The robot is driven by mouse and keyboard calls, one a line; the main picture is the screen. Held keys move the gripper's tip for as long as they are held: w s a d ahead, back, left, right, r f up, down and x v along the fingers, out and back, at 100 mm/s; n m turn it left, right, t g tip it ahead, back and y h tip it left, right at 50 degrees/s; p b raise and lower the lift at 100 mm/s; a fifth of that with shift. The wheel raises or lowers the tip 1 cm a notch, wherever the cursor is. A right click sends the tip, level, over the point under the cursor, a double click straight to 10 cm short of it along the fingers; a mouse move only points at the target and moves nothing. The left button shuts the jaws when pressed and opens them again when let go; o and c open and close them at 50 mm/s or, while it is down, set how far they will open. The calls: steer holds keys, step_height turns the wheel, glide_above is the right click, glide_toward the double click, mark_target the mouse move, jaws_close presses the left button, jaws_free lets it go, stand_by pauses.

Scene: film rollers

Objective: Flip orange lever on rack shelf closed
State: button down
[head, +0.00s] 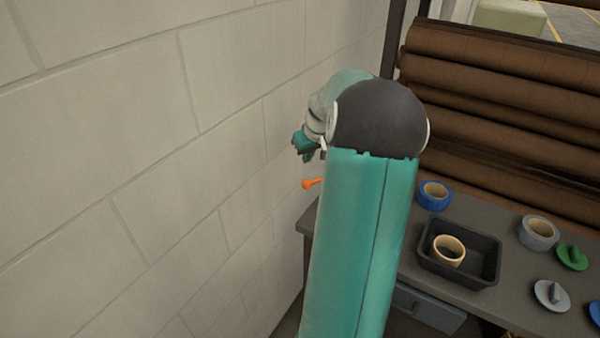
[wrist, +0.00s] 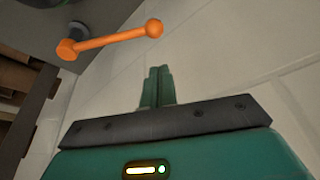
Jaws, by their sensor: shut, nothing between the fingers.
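The orange lever (wrist: 110,37) shows in the wrist view at the upper left, a thin arm with a round knob at its right end and a thicker hub at its left end. A grey mount behind the hub joins it to a dark panel. In the head view only a small part of the orange lever (head: 312,183) shows at the left side of my arm; my arm hides the rest. My gripper (wrist: 158,72) is shut and empty, its green fingertips below the knob in the wrist picture and apart from it. In the head view my gripper (head: 303,147) is above the lever, near the wall.
A pale block wall (head: 150,130) stands close on the left. On the right a dark shelf (head: 480,300) holds a black tray (head: 470,273) with a tape roll inside, a blue roll (head: 433,195), a grey roll (head: 538,233) and small discs. Brown rollers (head: 500,85) lie behind.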

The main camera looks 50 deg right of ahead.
mark_target(305, 181)
steer(key=shift+s, duration=0.15)
steer(key=x, duration=1)
steer(key=shift+s+a, duration=0.1)
steer(key=shift+s+a+n+y, duration=0.15)
steer(key=shift+s+a+n, duration=0.1)
steer(key=shift+s+n, duration=0.25)
steer(key=shift+s+a+n+y, duration=0.15)
steer(key=shift+s+a+n, duration=0.15)
steer(key=shift+s, duration=0.3)
steer(key=s+a+n+y, duration=0.1)
steer(key=s+n, duration=0.4)
steer(key=s, duration=0.5)
steer(key=shift+y, duration=0.4)
